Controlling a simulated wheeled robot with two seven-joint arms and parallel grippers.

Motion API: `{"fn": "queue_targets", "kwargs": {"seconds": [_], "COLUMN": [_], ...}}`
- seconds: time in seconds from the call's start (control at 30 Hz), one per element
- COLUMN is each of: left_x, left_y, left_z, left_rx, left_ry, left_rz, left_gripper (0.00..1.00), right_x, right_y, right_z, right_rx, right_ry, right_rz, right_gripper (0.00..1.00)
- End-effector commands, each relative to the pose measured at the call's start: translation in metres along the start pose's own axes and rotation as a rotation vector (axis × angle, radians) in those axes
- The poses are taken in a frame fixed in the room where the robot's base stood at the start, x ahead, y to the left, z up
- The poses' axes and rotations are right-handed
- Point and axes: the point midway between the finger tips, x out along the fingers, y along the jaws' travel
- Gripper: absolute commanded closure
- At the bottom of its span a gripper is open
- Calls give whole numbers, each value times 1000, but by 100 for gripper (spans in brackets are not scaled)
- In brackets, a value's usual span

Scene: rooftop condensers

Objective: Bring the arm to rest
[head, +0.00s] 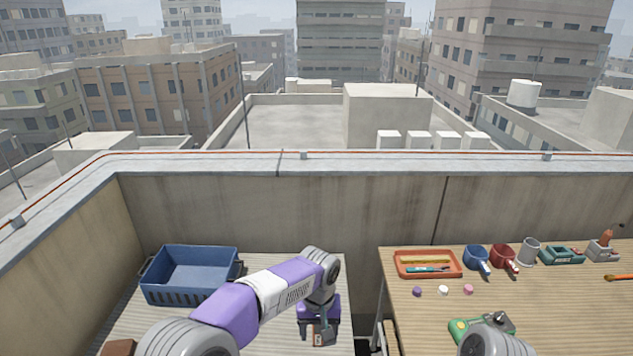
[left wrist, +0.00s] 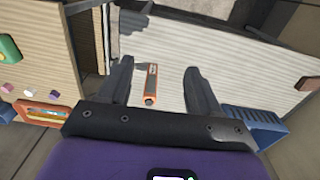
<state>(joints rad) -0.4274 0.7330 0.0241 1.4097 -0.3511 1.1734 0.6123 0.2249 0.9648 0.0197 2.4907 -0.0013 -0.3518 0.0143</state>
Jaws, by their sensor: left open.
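My left arm (head: 270,291) comes in from the lower left and bends down at the wrist over the pale slatted table. My left gripper (head: 319,337) points down near that table's right side. In the left wrist view its two dark fingers (left wrist: 157,70) are wide apart. An orange and grey tool (left wrist: 151,86) lies on the pale surface seen between the fingers, and no finger visibly touches it. How far the fingertips are above it I cannot tell. My right gripper is not in view; a grey joint of mine shows at the lower right.
A blue crate (head: 190,274) stands on the pale table (head: 270,262) at left. A parapet (head: 300,165) runs behind.

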Motion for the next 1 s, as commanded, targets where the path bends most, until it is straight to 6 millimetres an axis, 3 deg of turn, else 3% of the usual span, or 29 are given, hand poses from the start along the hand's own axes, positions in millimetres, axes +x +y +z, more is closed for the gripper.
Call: {"fn": "queue_targets", "kwargs": {"seconds": [0.03,0.27,0.47,0.57,0.7,0.83,1.0], "left_x": [20,86,154,196,248,274,286], "left_y": [-6,-18,-35,-48,-70,-86,-100], "left_z": [3,16,44,72,127,177,220], "left_rx": [3,20,10,-18,-86,-156,-215], "left_ry": [-21,-51,-74,-83,-72,-46,-16], "left_rz": [11,97,192,253,330,361,359], "left_gripper": [37,37,37,37,37,37,37], "right_x": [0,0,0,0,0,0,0], "right_y": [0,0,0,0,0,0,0], "right_z": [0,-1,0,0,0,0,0], "right_rx": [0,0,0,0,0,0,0], "right_ry": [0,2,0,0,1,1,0], "right_rz": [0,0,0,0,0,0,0], "right_gripper": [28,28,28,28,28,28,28]}}
